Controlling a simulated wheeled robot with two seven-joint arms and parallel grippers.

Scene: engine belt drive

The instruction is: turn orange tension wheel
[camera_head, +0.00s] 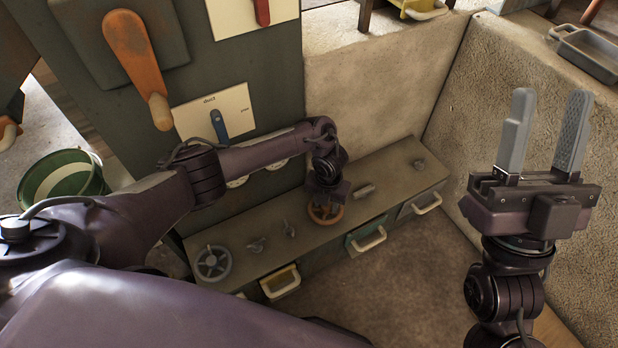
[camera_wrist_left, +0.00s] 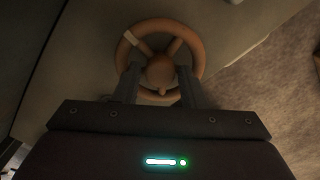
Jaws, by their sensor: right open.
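The orange wheel (camera_head: 325,215) lies flat on the long bench, with spokes and a round hub. It also shows in the left wrist view (camera_wrist_left: 127,43), where one pale mark is on its rim. My left gripper (camera_head: 326,197) points down over the wheel and hides part of it. In the left wrist view, the left gripper (camera_wrist_left: 159,85) has its fingers apart, one on each side of the hub, with a small gap to it. How deep the tips reach between the spokes is unclear. My right gripper (camera_head: 548,125) is open, empty and raised at the right.
A grey wheel (camera_head: 212,263) and several small grey fittings sit on the bench (camera_head: 385,190). Open drawers with pale handles (camera_head: 368,240) line its front. A dark panel with an orange lever (camera_head: 135,60) and a blue lever (camera_head: 219,126) stands behind. A green bucket (camera_head: 62,176) is at left.

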